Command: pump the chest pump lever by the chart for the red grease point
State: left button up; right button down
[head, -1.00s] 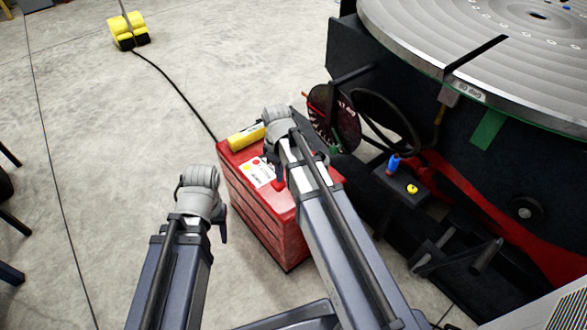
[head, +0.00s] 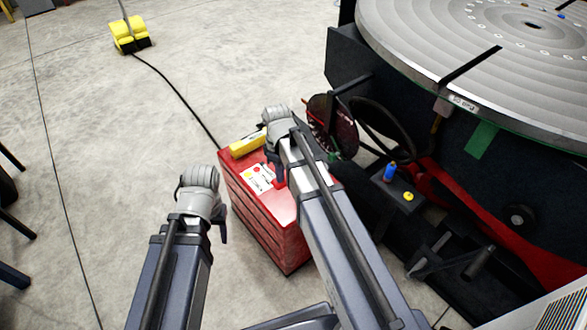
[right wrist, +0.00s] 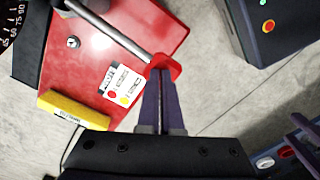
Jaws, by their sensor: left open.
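A red chest (head: 290,240) stands on the floor, with a white chart card (head: 257,180) on its top. The card, also in the right wrist view (right wrist: 121,86), bears a red and a yellow dot; its print is too small to read. The pump lever is a metal rod (right wrist: 118,36) with a red grip (right wrist: 172,65). My right gripper (right wrist: 163,75) is shut on the red grip at its fingertips. In the head view my right arm hides most of the lever. My left gripper (head: 222,234) is open and empty, left of the chest.
A yellow block (head: 247,143) lies on the chest's back edge. The positioner with its round table (head: 450,50) stands to the right, with a dark disc (head: 331,125), hoses and a box with blue and yellow knobs (head: 398,190).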

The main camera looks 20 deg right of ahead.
notch_tip(320, 180, up, 10)
jog(key=p, duration=0.8)
jog(key=shift+f+p, duration=0.25)
jog(key=shift+p, duration=0.15)
jog(key=shift+a, duration=0.1)
jog(key=s+a+m+h, duration=0.1)
jog(key=s+a+m, duration=0.2)
jog(key=s+a, duration=0.35)
jog(key=s+a+m, duration=0.3)
jog(key=s+a, duration=0.1)
jog(key=s, duration=0.5)
notch_tip(320, 180, up, 12)
jog(key=w+p, duration=0.1)
jog(key=p, duration=1.1)
jog(key=shift+r, duration=0.2)
jog(key=shift+d, duration=0.15)
